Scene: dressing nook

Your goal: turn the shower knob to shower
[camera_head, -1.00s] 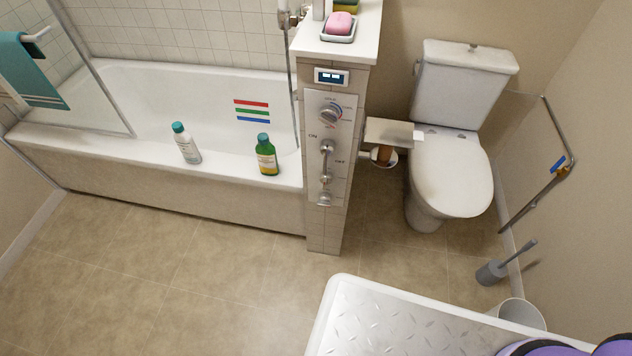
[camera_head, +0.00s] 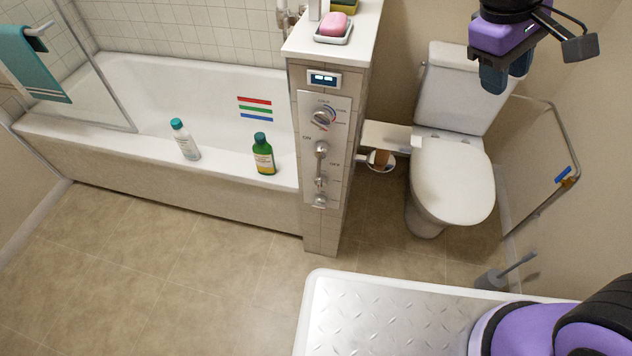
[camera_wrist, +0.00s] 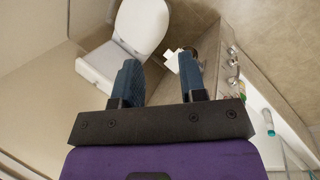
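The control panel (camera_head: 323,150) is a pale plate on the narrow tiled end wall of the bathtub. It carries a round temperature dial (camera_head: 322,118) with red and blue marks, a lever (camera_head: 321,150) between ON and OFF labels, and a lower knob (camera_head: 320,200). The print near the lower controls is too small to read, so I cannot tell which is the shower knob. My gripper (camera_head: 506,76) hangs high above the toilet, right of the panel and well apart from it. In the wrist view its blue fingers (camera_wrist: 158,60) are spread with nothing between them.
The toilet (camera_head: 452,180) stands right of the wall. A paper holder (camera_head: 385,136) sticks out between them. A grab rail (camera_head: 555,185) is at the right wall. Bottles (camera_head: 264,156) stand on the tub rim and pink soap (camera_head: 333,23) on the ledge. The floor before the panel is clear.

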